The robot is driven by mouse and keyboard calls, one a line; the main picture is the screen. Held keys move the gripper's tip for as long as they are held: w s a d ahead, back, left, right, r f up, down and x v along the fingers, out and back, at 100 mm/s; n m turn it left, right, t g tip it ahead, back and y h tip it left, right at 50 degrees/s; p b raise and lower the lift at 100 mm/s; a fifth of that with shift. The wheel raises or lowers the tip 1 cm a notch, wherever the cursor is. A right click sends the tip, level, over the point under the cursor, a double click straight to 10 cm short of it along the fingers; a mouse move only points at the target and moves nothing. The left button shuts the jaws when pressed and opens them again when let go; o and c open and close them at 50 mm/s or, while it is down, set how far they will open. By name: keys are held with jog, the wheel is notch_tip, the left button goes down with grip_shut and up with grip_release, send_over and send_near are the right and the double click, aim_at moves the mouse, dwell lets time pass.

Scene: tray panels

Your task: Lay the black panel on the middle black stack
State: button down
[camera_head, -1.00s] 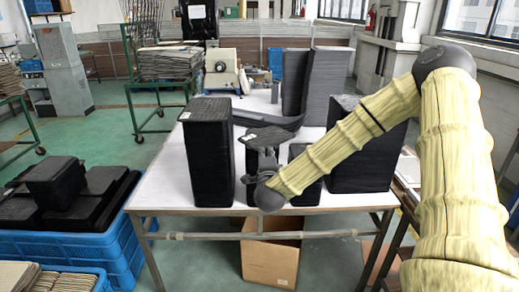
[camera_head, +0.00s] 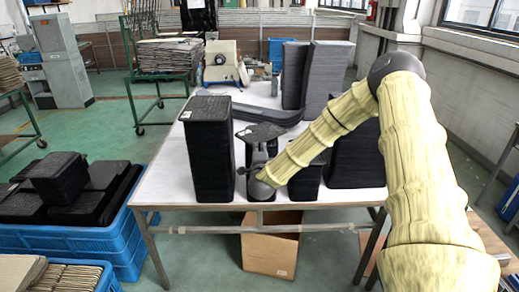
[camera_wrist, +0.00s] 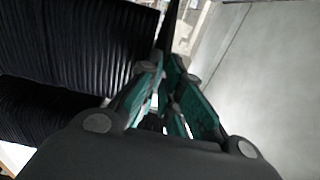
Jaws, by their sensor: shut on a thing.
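The black panel (camera_head: 262,131) is thin and dark with a small white label. It looks nearly level in the head view, between the tall left black stack (camera_head: 209,150) and the short middle black stack (camera_head: 304,181). My gripper (camera_head: 260,163) is below the panel and appears shut on its near edge. In the wrist view my gripper (camera_wrist: 172,100) has green-padded fingers close together, with a thin dark edge between them. The tall right black stack (camera_head: 354,158) is partly hidden by my arm. My arm also covers part of the middle stack.
The stacks stand on a white table (camera_head: 170,185). A blue crate (camera_head: 110,240) with black parts is at left. In the wrist view, ribbed stack sides (camera_wrist: 80,45) are close on the left.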

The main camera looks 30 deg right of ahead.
jog(key=shift+f, duration=0.5)
jog(key=c, duration=1.6)
grip_release()
jog(key=shift+s, duration=0.1)
